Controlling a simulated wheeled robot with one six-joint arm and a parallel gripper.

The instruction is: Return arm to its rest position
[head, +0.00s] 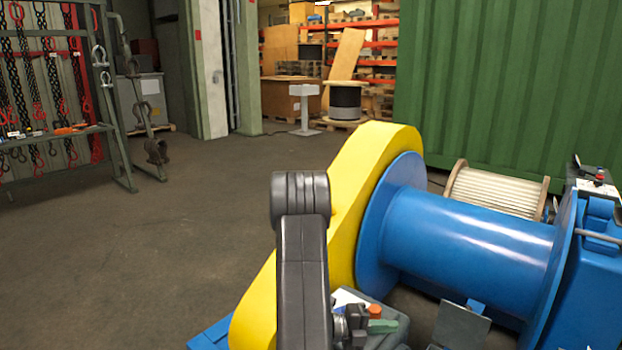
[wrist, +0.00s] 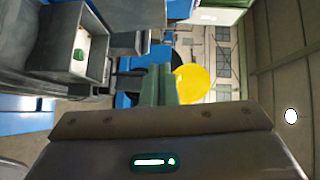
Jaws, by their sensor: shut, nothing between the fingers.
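My arm (head: 302,265) rises from the bottom middle of the head view, dark grey, with its elbow in front of the yellow chain guard. My gripper (wrist: 158,72) shows in the wrist view as two grey-green fingers side by side, shut with nothing held. Past the fingertips are a yellow round shape and blue parts, too small to name surely. In the head view the yellow guard (head: 368,160) stands beside the large blue drum (head: 465,240). The fingers cannot be made out clearly in the head view.
A chain rack (head: 60,90) stands at the left. A green container wall (head: 510,85) closes the back right, with a pale rope spool (head: 496,190) before it. The floor at left and centre is clear. A grey open box (wrist: 75,45) shows in the wrist view.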

